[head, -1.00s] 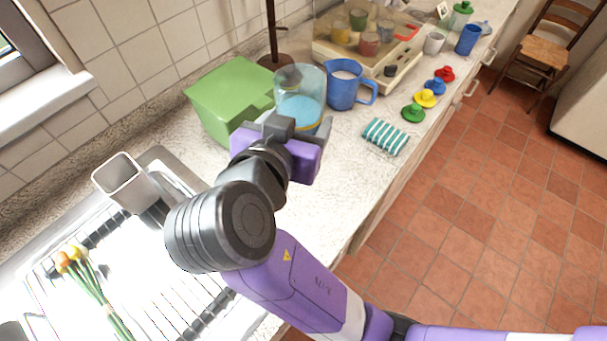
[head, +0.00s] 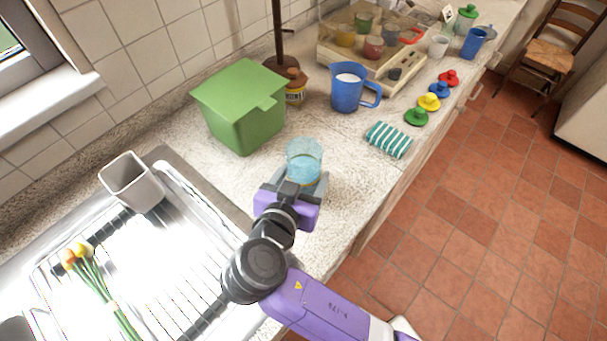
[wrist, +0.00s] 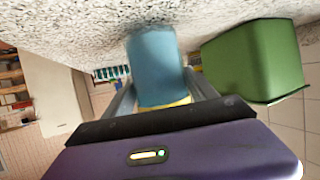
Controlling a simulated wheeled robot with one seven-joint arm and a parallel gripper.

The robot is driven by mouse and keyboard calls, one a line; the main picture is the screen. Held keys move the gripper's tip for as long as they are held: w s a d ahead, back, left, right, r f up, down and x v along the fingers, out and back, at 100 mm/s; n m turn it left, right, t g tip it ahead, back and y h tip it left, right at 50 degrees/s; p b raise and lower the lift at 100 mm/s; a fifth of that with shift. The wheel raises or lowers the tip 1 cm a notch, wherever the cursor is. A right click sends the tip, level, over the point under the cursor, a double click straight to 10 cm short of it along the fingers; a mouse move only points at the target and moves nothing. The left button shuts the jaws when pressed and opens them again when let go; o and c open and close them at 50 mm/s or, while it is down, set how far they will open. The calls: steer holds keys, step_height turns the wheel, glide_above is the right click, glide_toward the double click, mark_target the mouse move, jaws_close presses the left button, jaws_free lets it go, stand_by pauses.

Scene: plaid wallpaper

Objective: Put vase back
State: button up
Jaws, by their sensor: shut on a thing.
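The vase (head: 304,160) is a clear blue glass cylinder with a yellow band. My gripper (head: 305,186) is shut around its side, and the vase looks upright. It is over the counter, to the right of the sink and in front of the green box. In the wrist view the vase (wrist: 156,65) sits between the two fingers, with its far end close to the speckled counter. I cannot tell whether its base touches the counter. Yellow tulips (head: 88,275) lie on the metal drainer at the left.
A green lidded box (head: 245,125) stands behind the vase. A blue jug (head: 347,95), a striped cloth (head: 388,140) and coloured lids (head: 416,117) are further right. A grey square cup (head: 130,185) stands by the sink. Counter around the vase is clear.

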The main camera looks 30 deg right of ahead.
steer(key=shift+f, duration=0.2)
steer(key=shift+f, duration=0.15)
steer(key=o, duration=1.7)
steer(key=shift+f, duration=0.1)
steer(key=shift+r, duration=0.25)
steer(key=b+v, duration=0.1)
steer(key=v, duration=1.1)
steer(key=shift+b, duration=0.35)
